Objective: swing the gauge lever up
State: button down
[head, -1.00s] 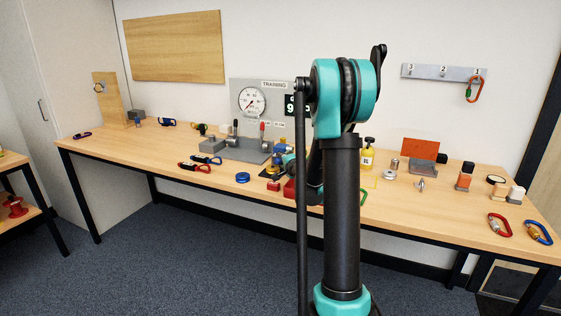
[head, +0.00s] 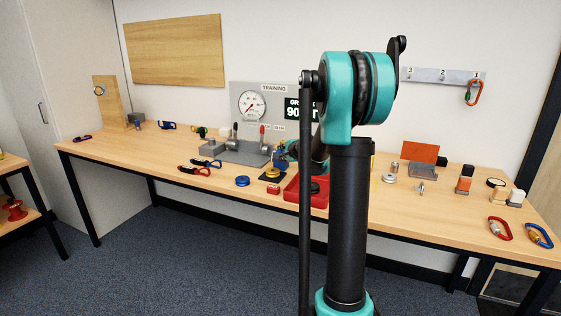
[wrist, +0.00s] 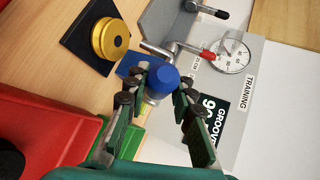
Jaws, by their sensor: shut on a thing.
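The round white gauge (head: 251,105) stands on a grey training panel behind the bench and also shows in the wrist view (wrist: 232,56). A lever with a red grip (head: 262,129) rises from the grey fixture in front of it; its red grip (wrist: 208,55) shows near the gauge in the wrist view. My gripper (wrist: 163,84) has its green fingers shut on a blue cylinder, a knob-like part (wrist: 164,74) beside a blue block. In the head view my gripper is small and partly hidden near the fixture's right end. The lever is apart from my fingers.
A black readout (wrist: 208,107) is on the panel. A gold weight (wrist: 111,39) sits on a black pad. A red tray (head: 291,190) lies by my arm. My arm hides part of the bench.

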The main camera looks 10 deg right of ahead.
jog(key=w+d+r+m+g+y, duration=0.1)
jog(key=r+g, duration=0.1)
jog(key=w+d+r+m+g, duration=0.1)
jog(key=w+r+g, duration=0.1)
jog(key=w+d+r+m+g+y, duration=0.1)
jog(key=w+r, duration=0.1)
jog(key=shift+d+r+m+g+y, duration=0.3)
jog(key=shift+d+r+g, duration=0.1)
jog(key=shift+w+d+r+m+g+y, duration=0.2)
jog(key=shift+w+d+m+g+y, duration=0.1)
jog(key=shift+w+d+g, duration=0.15)
jog(key=shift+w+d+r+m+g+y, duration=0.2)
jog(key=shift+w+g+y, duration=0.15)
jog(key=shift+w, duration=0.2)
jog(key=shift+w+d+r+m+g+y, duration=0.15)
jog(key=shift+w+d+m+g+y, duration=0.1)
jog(key=shift+w+d+g, duration=0.2)
jog(key=shift+w, duration=0.1)
jog(key=c, duration=1.3)
grip_release()
jog(key=shift+o, duration=0.2)
jog(key=shift+r, duration=0.1)
jog(key=v, duration=1.2)
